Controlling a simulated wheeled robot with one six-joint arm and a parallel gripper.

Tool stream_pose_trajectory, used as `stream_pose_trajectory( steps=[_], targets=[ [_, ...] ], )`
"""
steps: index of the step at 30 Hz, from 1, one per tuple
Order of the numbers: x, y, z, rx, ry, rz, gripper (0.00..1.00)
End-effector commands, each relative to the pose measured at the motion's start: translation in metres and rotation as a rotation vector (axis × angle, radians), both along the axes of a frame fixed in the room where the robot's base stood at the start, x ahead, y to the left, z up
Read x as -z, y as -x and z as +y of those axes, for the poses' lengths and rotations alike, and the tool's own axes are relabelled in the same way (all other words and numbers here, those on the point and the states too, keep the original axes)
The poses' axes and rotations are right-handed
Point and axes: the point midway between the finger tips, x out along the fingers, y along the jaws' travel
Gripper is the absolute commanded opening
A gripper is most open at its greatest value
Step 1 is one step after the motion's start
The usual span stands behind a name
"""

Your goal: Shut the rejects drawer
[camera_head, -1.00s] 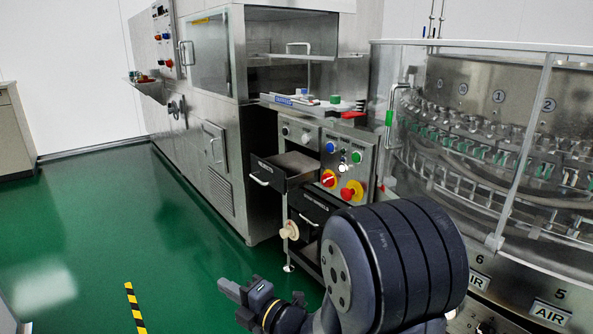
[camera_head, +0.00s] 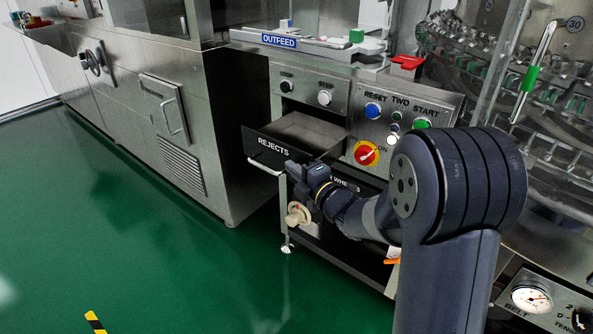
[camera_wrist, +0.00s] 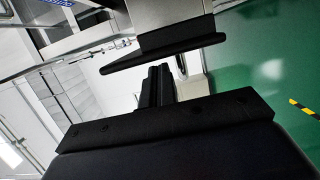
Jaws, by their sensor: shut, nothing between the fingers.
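The rejects drawer (camera_head: 300,155) is pulled out of the cabinet below the outfeed shelf. It has a dark front labelled REJECTS, a grey inside and a pale bar handle (camera_head: 262,167). My gripper (camera_head: 291,167) is shut and empty, in front of the drawer's right front part, close to the right end of the handle. Whether it touches the drawer cannot be told. In the wrist view my shut fingers (camera_wrist: 158,88) point at a dark-edged panel, probably the drawer front. My wrist hides the drawer's lower right corner.
A panel with a red-and-yellow switch (camera_head: 367,153) and several buttons is right of the drawer. The outfeed shelf (camera_head: 300,45) is above. A pale knob (camera_head: 298,214) is below. A steel cabinet (camera_head: 170,130) stands left.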

Motion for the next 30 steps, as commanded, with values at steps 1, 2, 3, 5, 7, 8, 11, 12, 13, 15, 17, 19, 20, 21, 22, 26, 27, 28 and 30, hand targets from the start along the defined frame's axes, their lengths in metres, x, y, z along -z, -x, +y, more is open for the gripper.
stream_pose_trajectory(
  steps=[1,2,3,5,7,8,11,12,13,15,17,19,20,21,22,26,27,28,30],
  targets=[
    [0.001,-0.003,-0.003,0.002,0.0,0.0,0.0],
    [0.001,-0.004,-0.004,0.002,0.001,0.001,0.0],
    [0.001,-0.005,-0.005,0.002,0.001,0.001,0.0],
    [0.001,-0.006,-0.005,0.001,0.001,0.001,0.0],
    [0.0,-0.006,-0.005,0.0,0.001,0.001,0.0],
    [0.0,-0.006,-0.005,0.0,0.001,0.001,0.0],
    [0.0,-0.006,-0.005,0.0,0.001,0.001,0.0],
    [0.0,-0.006,-0.005,0.0,0.001,0.001,0.0],
    [0.0,-0.006,-0.005,0.0,0.001,0.001,0.0],
    [0.0,-0.008,-0.007,0.001,0.001,0.001,0.0],
    [0.0,-0.014,-0.011,0.002,0.0,0.0,0.0],
    [0.0,-0.025,-0.02,0.004,0.0,-0.001,0.0],
    [0.001,-0.03,-0.024,0.005,-0.001,-0.001,0.0],
    [0.001,-0.038,-0.031,0.005,0.0,-0.001,0.0],
    [0.0,-0.043,-0.035,0.005,0.0,-0.001,0.0],
    [0.0,-0.062,-0.049,0.003,-0.001,0.001,0.0],
    [0.0,-0.067,-0.053,0.003,0.001,-0.001,0.0],
    [0.0,-0.069,-0.055,0.003,0.001,-0.001,0.0],
    [0.0,-0.073,-0.058,0.002,-0.001,0.001,0.0]
  ],
)
